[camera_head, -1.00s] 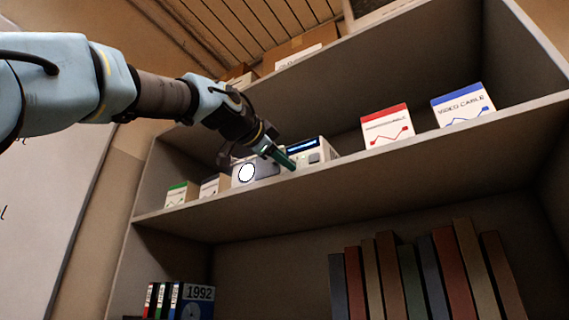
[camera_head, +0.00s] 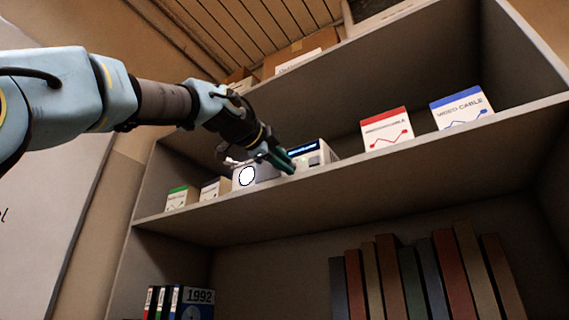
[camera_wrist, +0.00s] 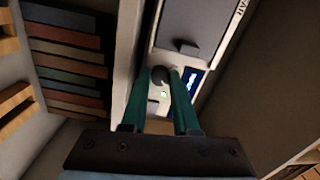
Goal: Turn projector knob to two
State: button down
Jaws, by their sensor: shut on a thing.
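The projector (camera_head: 325,154) is a pale box with a dark blue lit display, standing on the upper shelf. In the wrist view its front panel (camera_wrist: 153,107) shows a dark round knob (camera_wrist: 159,73), a small green light and the blue display (camera_wrist: 193,82), too small to read. My gripper (camera_head: 291,168) reaches in from the left in front of the panel. In the wrist view its green fingers (camera_wrist: 163,78) lie on either side of the knob and are shut on it. The knob's pointer and setting cannot be made out, and the fingers hide part of the panel.
Red (camera_head: 386,130) and blue (camera_head: 463,107) cable boxes stand to the right. The shelf edge (camera_head: 400,155) runs just below the gripper.

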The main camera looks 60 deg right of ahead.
jog(key=c, duration=0.9)
grip_release()
jog(key=shift+c, duration=0.2)
jog(key=shift+a, duration=0.1)
jog(key=a+b, duration=0.5)
jog(key=a, duration=0.5)
jog(key=shift+a+b, duration=0.3)
jog(key=shift+b, duration=0.1)
jog(key=shift+s, duration=0.1)
